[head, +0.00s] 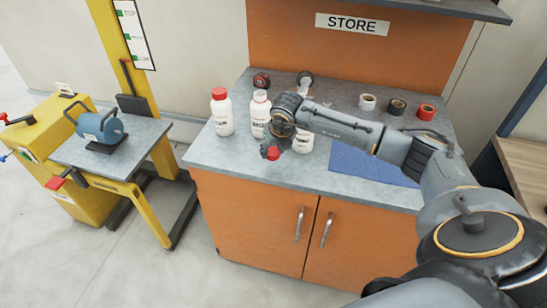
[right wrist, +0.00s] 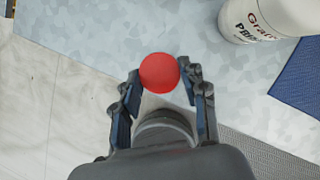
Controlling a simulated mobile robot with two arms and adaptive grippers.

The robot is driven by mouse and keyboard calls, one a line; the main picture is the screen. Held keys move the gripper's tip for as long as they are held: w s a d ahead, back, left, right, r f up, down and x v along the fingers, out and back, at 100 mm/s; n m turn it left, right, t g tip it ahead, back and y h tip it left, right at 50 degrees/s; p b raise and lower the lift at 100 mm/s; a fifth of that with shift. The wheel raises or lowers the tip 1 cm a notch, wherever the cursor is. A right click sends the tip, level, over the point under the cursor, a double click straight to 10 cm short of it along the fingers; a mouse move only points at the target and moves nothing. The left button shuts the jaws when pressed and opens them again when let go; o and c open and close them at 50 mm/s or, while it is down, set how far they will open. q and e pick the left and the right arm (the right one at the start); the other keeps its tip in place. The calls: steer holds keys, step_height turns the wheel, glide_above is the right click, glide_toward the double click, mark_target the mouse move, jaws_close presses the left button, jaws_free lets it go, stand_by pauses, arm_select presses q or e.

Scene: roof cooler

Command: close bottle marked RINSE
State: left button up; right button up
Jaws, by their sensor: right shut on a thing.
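My right gripper (head: 274,148) is shut on a red cap (head: 272,154), holding it near the counter's front edge. In the right wrist view the red cap (right wrist: 159,73) sits between the two fingertips (right wrist: 162,78). Three white bottles stand upright on the counter: a red-capped one (head: 222,115) at left, a middle one (head: 260,110) with a pale top, and one (head: 303,142) partly hidden behind my right arm. A white bottle (right wrist: 268,15) beside the gripper in the wrist view has a cut-off label starting "PR". I cannot read RINSE on any bottle. My left gripper is out of view.
The grey counter (head: 340,180) has orange doors below and a blue mat (head: 385,168) at right. Tape rolls (head: 396,106) and a tape measure (head: 261,81) lie towards the back. A yellow stand with a grey table (head: 140,140) is at left.

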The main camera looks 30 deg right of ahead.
mark_target(270, 156)
steer(key=s+r, duration=0.1)
steer(key=s+a+r+b, duration=0.1)
steer(key=a+r, duration=0.1)
steer(key=r, duration=0.1)
steer(key=shift+s, duration=0.4)
steer(key=s+a+r+b, duration=0.3)
steer(key=s+a+r, duration=0.1)
steer(key=s, duration=0.3)
steer(key=shift+s+a, duration=0.15)
steer(key=shift+a, duration=0.35)
steer(key=s+a+f+m+g, duration=0.1)
steer(key=s+a+m+g, duration=0.3)
steer(key=m, duration=1.3)
steer(key=s+a+f+m+g, duration=0.1)
steer(key=s+a+m+g, duration=0.4)
steer(key=m, duration=1.1)
steer(key=shift+s+a+f+m+y, duration=0.25)
steer(key=shift+s+a+m+y, duration=0.15)
steer(key=shift+s+a, duration=0.6)
